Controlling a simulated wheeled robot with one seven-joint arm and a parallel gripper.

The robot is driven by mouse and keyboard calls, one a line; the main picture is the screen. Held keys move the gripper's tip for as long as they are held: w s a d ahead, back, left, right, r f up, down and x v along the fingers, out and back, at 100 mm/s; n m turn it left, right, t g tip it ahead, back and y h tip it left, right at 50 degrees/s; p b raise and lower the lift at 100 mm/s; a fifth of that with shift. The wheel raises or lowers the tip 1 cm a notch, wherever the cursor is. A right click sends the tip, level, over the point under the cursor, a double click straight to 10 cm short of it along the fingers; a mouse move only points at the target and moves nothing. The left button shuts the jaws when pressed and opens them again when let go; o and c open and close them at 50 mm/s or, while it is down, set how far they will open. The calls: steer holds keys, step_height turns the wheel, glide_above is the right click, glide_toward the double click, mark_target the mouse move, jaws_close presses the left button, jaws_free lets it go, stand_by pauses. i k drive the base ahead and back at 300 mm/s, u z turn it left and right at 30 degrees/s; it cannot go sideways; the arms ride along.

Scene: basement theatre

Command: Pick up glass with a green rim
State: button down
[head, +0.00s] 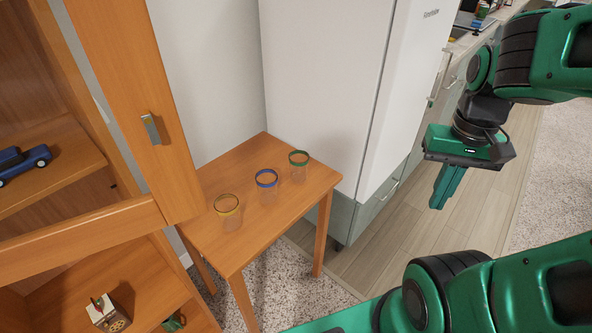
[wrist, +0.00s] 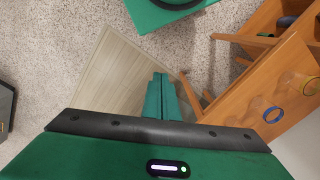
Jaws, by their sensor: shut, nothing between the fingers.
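The glass with a green rim (head: 299,166) stands upright at the back right of a small wooden table (head: 246,255). A glass with a blue rim (head: 267,186) and a glass with a yellow rim (head: 228,211) stand in a row with it, toward the front left. My gripper (head: 440,205) is shut and empty, pointing down over the floor, well to the right of the table. In the wrist view my gripper's fingers (wrist: 160,78) are together.
A white cabinet (head: 330,80) stands right behind the table. An open wooden cabinet (head: 95,235) with its door ajar (head: 150,70) borders the table on the left. A blue toy car (head: 24,162) is on its shelf. The floor (head: 385,240) between table and gripper is clear.

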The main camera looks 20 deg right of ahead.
mark_target(298, 160)
steer(key=z, duration=1.5)
steer(key=k, duration=0.45)
steer(key=u, duration=1.3)
